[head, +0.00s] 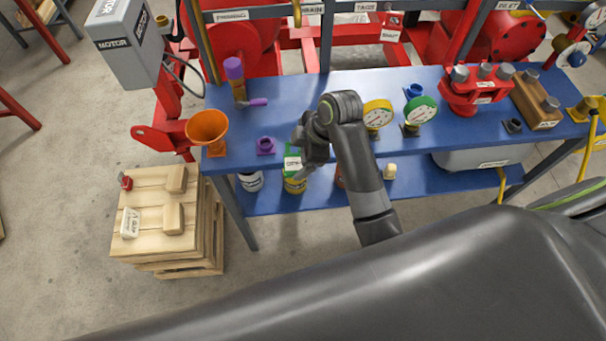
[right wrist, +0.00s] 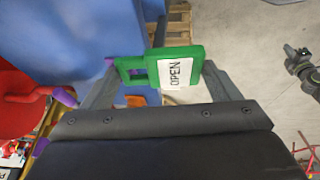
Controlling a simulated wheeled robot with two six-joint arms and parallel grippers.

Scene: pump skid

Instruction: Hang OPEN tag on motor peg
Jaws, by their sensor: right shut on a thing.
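My right gripper (head: 306,150) is shut on the green OPEN tag (head: 292,158) above the front edge of the blue bench. In the right wrist view the tag (right wrist: 180,72) sits between the two fingers (right wrist: 158,88), its white OPEN label facing the camera and a slotted green part to its left. The grey motor box (head: 128,45), labelled MOTOR, stands at the upper left, well away from the tag. A small yellow peg-like piece (head: 162,20) shows at its right side. A dark arm end, apparently my left gripper (right wrist: 303,68), shows at the right wrist view's edge; its jaws are unclear.
The blue bench (head: 330,95) carries an orange funnel (head: 207,128), a purple-handled valve (head: 236,75), a purple socket (head: 265,146) and gauges (head: 420,110). A wooden crate (head: 150,247) stands at left. Red pipework (head: 235,40) lies behind. Open floor shows left of the crate.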

